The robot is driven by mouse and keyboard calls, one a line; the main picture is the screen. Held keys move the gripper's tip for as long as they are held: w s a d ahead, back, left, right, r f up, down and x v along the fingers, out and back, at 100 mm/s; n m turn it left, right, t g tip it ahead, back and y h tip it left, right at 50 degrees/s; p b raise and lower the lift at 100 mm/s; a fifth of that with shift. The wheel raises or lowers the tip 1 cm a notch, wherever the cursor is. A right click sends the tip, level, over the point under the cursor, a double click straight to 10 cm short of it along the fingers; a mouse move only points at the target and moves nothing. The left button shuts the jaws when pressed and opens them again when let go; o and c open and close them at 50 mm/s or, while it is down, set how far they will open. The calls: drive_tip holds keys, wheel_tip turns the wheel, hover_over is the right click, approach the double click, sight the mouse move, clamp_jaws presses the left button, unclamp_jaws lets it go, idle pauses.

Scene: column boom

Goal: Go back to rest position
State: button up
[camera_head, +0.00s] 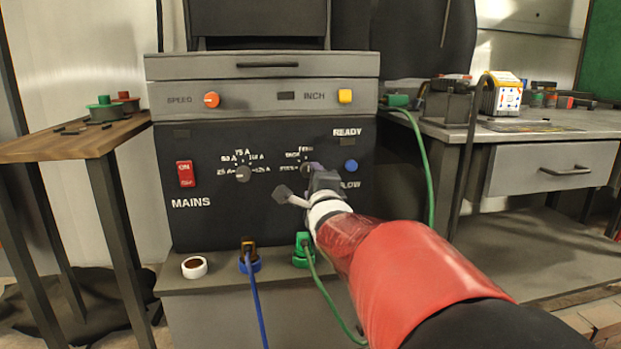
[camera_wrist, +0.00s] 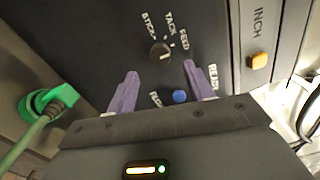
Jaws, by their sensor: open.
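My gripper (camera_head: 312,172) is in front of the right part of the black control panel (camera_head: 215,215) in the head view. In the wrist view its two purple fingers (camera_wrist: 160,68) stand apart with nothing between the tips. The black selector knob (camera_wrist: 159,54), with TACK and FEED labels around it, lies just beyond the fingertips. I see no clear contact with it. In the head view my gripper partly hides this knob. A blue button (camera_head: 350,166) is just right of my gripper; it also shows in the wrist view (camera_wrist: 180,96).
Left on the panel are a red MAINS switch (camera_head: 185,174) and another knob (camera_head: 243,174). Below are blue (camera_head: 250,264) and green (camera_head: 303,250) plugs with cables. A wooden table (camera_head: 75,145) stands left, a grey workbench (camera_head: 540,150) right. An orange knob (camera_head: 211,100) and yellow button (camera_head: 345,96) sit above.

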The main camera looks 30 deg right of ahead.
drive_tip(key=shift+s+a, duration=0.15)
drive_tip(key=shift+s, duration=0.3)
drive_tip(key=s+a+f+n+g+y+p, duration=0.1)
drive_tip(key=s+a+f+n+g+p, duration=0.2)
drive_tip(key=s+n, duration=0.4)
drive_tip(key=s+a+f+n+g+y+p, duration=0.2)
drive_tip(key=s+a+n+g, duration=0.3)
drive_tip(key=s, duration=0.6)
drive_tip(key=s+a+f+n+g+y+p, duration=0.2)
drive_tip(key=s+a+f+n, duration=0.3)
drive_tip(key=s+a+n, duration=0.3)
drive_tip(key=s+n+g+p, duration=0.1)
drive_tip(key=s+n, duration=0.1)
drive_tip(key=n, duration=0.1)
drive_tip(key=shift+g+p, duration=0.3)
drive_tip(key=shift+g, duration=0.1)
drive_tip(key=shift+r, duration=0.1)
